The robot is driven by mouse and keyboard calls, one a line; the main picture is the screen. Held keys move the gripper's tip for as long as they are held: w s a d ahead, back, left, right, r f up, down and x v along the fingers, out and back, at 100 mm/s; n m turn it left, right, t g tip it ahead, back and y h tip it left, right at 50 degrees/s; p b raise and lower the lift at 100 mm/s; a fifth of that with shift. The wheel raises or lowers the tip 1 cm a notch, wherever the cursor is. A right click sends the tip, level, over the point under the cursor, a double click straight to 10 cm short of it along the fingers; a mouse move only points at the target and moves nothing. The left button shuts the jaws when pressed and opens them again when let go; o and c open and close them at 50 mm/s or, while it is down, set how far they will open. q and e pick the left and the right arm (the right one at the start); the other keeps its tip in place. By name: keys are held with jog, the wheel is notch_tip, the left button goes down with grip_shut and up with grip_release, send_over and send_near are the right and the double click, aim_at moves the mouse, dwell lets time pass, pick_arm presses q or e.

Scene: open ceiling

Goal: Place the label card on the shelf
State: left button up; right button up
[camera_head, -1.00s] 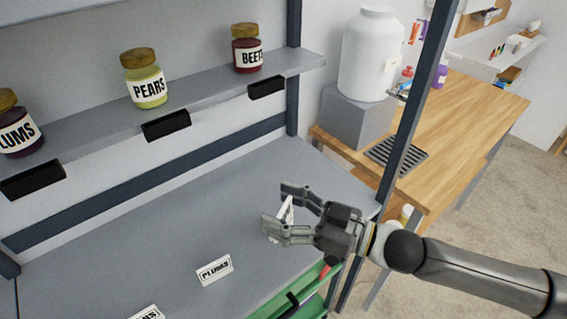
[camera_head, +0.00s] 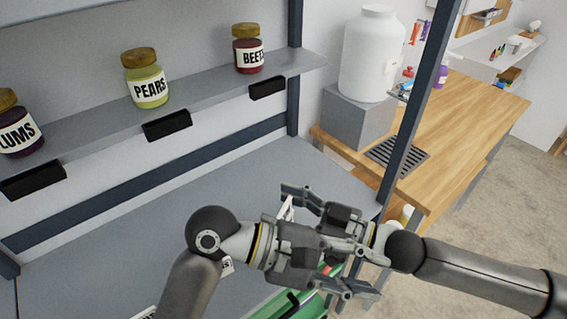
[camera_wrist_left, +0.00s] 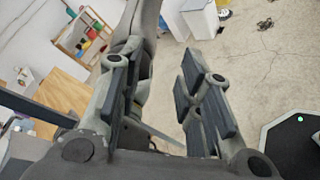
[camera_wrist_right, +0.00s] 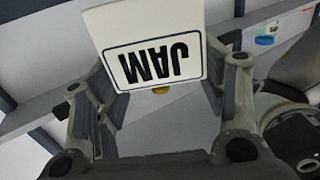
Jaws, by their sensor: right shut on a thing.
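The label card, a white card marked JAM (camera_wrist_right: 155,62), is between my right gripper's fingers in the right wrist view; its edge (camera_head: 285,211) shows in the head view. My right gripper (camera_head: 288,208) is shut on it, above the grey work surface (camera_head: 120,255). My left gripper (camera_head: 358,270) is open and empty; its fingers (camera_wrist_left: 160,95) stand apart in the left wrist view. My left gripper overlaps my right one in the head view. The grey shelf (camera_head: 205,100) carries plums (camera_head: 18,130), pears (camera_head: 146,85) and beets (camera_head: 247,52) jars, with black label holders (camera_head: 167,125) along its front edge.
Two other white cards lie on the work surface: one (camera_head: 227,266) mostly behind my left arm, one (camera_head: 146,313) at the bottom edge. A dark post (camera_head: 410,125) stands right of the surface. A wooden counter (camera_head: 465,120) holds a white canister (camera_head: 368,55) on a grey block.

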jog(key=shift+d, duration=0.2)
pick_arm(q)
jog(key=s+d+r+m+g+y, duration=0.1)
jog(key=s+d+r+m, duration=0.1)
jog(key=d+r+m, duration=0.3)
jog(key=s+d+r+m+g+y, duration=0.2)
jog(key=s+r+m, duration=0.1)
jog(key=r+m, duration=0.35)
pick_arm(e)
jog(key=shift+a, duration=0.1)
pick_arm(q)
jog(key=w+f+m+t+y, duration=0.1)
jog(key=w+f+t, duration=0.3)
jog(key=w, duration=0.9)
pick_arm(e)
jog(key=shift+s, duration=0.1)
pick_arm(q)
jog(key=t+y, duration=0.2)
jog(key=y, duration=0.9)
send_over(284, 210)
notch_tip(284, 210, down, 11)
jog(key=shift+f, duration=0.15)
